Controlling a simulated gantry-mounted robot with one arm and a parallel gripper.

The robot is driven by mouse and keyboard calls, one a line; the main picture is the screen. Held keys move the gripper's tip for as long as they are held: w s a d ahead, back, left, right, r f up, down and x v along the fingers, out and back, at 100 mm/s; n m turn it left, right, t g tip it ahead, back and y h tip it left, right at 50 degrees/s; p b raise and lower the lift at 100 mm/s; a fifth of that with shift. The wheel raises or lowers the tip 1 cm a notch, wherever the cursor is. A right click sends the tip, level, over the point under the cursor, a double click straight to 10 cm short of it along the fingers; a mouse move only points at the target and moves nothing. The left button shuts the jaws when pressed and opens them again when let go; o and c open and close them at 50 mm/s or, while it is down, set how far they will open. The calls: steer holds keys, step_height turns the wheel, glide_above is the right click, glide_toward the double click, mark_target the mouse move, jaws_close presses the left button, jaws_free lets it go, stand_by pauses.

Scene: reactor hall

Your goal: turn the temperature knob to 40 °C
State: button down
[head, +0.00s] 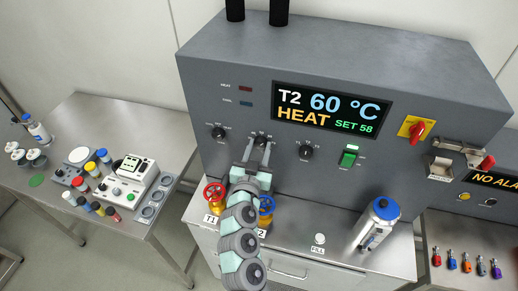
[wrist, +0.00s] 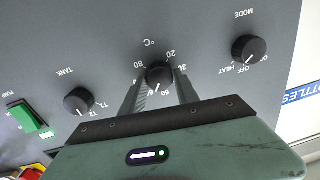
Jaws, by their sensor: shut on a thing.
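The temperature knob (wrist: 160,74) is black, with a °C scale around it, in the middle of the wrist view. Its white mark points down in that view, near the 50 and 60 figures. In the head view the knob (head: 261,139) is partly hidden by my fingers. My gripper (wrist: 157,88) is shut on the knob, one finger on each side; it reaches the panel from below in the head view (head: 259,149). The display (head: 332,107) reads T2, 60 °C, HEAT and SET 58.
The mode knob (wrist: 249,48) and tank knob (wrist: 79,101) flank the temperature knob. A green switch (head: 348,156) and a red-handled yellow switch (head: 417,129) are farther right. Red (head: 215,195) and blue (head: 266,206) valve wheels are below, close to my arm. A blue-capped flask (head: 382,222) stands right.

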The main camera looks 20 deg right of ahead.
steer(key=n, duration=0.4)
steer(key=shift+a+b, duration=0.1)
steer(key=shift+b, duration=0.3)
steer(key=n, duration=0.4)
steer(key=shift+w+r+g, duration=0.1)
steer(key=shift+g, duration=0.2)
steer(key=n, duration=0.4)
steer(key=shift+a, duration=0.1)
steer(key=shift+n+g+h+p, duration=0.3)
steer(key=shift+n+p, duration=0.25)
steer(key=shift+n, duration=1.15)
steer(key=c, duration=0.9)
jaws_free()
steer(key=shift+a, duration=0.1)
steer(key=b+v, duration=0.1)
steer(key=v, duration=0.9)
steer(key=shift+s+a+b, duration=0.15)
steer(key=shift+s+b, duration=0.1)
steer(key=shift+b, duration=0.15)
